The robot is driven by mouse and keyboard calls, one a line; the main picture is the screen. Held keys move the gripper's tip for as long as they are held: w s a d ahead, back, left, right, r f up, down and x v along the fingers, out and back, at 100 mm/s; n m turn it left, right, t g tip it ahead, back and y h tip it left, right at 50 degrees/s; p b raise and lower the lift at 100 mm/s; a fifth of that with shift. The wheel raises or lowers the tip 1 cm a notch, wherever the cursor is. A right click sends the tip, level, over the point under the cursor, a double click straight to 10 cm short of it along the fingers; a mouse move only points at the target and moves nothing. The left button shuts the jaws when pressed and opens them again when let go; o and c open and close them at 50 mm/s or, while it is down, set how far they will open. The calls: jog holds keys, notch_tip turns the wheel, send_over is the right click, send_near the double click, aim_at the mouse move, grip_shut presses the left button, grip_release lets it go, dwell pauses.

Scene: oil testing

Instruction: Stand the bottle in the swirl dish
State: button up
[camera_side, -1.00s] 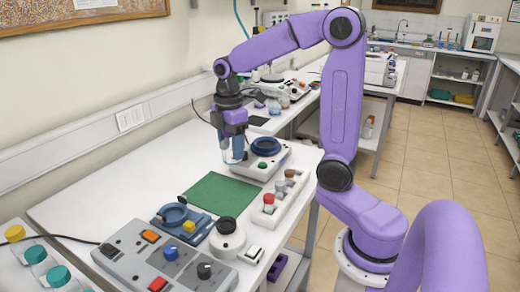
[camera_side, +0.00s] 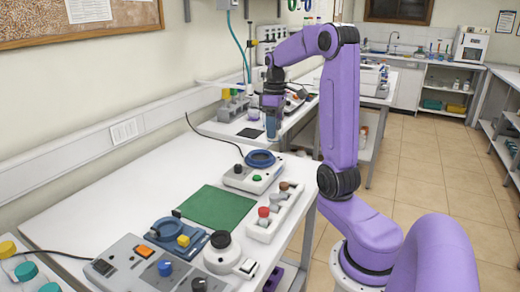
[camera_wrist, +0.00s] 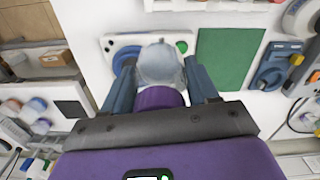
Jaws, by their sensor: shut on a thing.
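My gripper (camera_side: 272,132) is raised above the back end of the table. In the wrist view my gripper (camera_wrist: 160,72) has its blue fingers on both sides of a clear grey-blue bottle (camera_wrist: 160,60) with a purple cap (camera_wrist: 158,97), and is shut on it. The bottle is too small to make out clearly in the side view. A dark blue ring-shaped dish (camera_side: 260,157) sits on a white device (camera_side: 240,181) with a green button, below and left of my gripper. The wrist view shows this dish (camera_wrist: 122,62) partly hidden behind the finger and bottle.
A green mat (camera_side: 215,208) lies in front of the white device. A white rack (camera_side: 262,230) with several capped bottles stands at its right. A blue device (camera_side: 172,240) with another ring and a yellow knob, and a grey control box (camera_side: 150,270), are nearer. A second bench stands behind.

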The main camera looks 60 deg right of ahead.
jog(key=w+d+f, duration=0.4)
jog(key=w+f, duration=0.1)
jog(key=w+d+f, duration=0.2)
jog(key=w+f, duration=0.1)
jog(key=shift+w+d+f, duration=0.1)
jog(key=shift+w+f, duration=0.05)
jog(key=shift+f, duration=1.5)
jog(key=shift+f, duration=0.1)
jog(key=o, duration=1.1)
jog(key=shift+f, duration=0.1)
jog(key=shift+o, duration=0.2)
